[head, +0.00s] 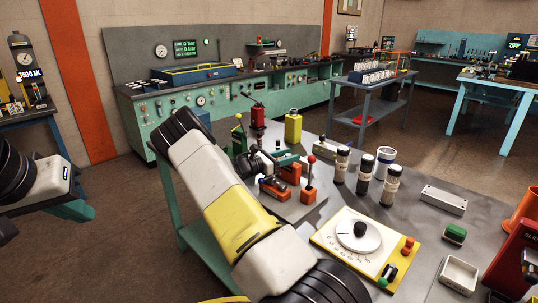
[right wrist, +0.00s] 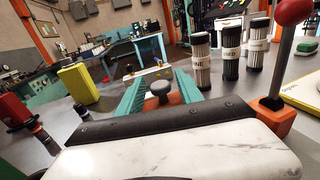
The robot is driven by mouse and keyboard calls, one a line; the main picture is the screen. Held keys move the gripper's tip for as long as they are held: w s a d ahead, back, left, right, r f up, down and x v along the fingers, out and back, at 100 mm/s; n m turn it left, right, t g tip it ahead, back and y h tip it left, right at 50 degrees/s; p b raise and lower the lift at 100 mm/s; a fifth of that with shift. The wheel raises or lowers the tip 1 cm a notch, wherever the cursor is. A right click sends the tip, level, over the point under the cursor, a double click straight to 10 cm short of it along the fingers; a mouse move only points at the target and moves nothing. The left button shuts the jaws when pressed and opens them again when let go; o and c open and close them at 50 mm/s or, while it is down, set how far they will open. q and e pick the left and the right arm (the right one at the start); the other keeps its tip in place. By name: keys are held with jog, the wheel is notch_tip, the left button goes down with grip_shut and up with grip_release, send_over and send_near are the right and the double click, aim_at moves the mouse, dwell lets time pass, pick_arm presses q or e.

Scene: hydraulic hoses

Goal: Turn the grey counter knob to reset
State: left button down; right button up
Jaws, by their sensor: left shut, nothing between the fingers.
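A dark grey, round-topped knob (right wrist: 160,88) stands in front of an orange block between the two teal fingers of my right gripper (right wrist: 158,92). The fingers are apart, and I cannot tell whether they touch the knob. In the head view my right gripper (head: 281,171) is low over the bench, partly hidden by my own arm. A black knob (head: 359,229) sits on a white dial on a yellow-edged board. No counter readout shows clearly beside either knob. My left gripper (head: 73,209) is shut and empty at the left edge, away from the bench.
A red-ball lever (head: 310,172) stands close beside the right gripper.

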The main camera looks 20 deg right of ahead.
grip_shut()
jog(key=shift+m+g, duration=0.3)
jog(key=m+g, duration=0.2)
jog(key=g, duration=0.2)
jog(key=shift+f, duration=0.1)
jog(key=shift+m+g+y, duration=0.5)
jog(key=shift+m+g, duration=1)
jog(key=shift+g, duration=0.8)
jog(key=shift+o, duration=1)
grip_release()
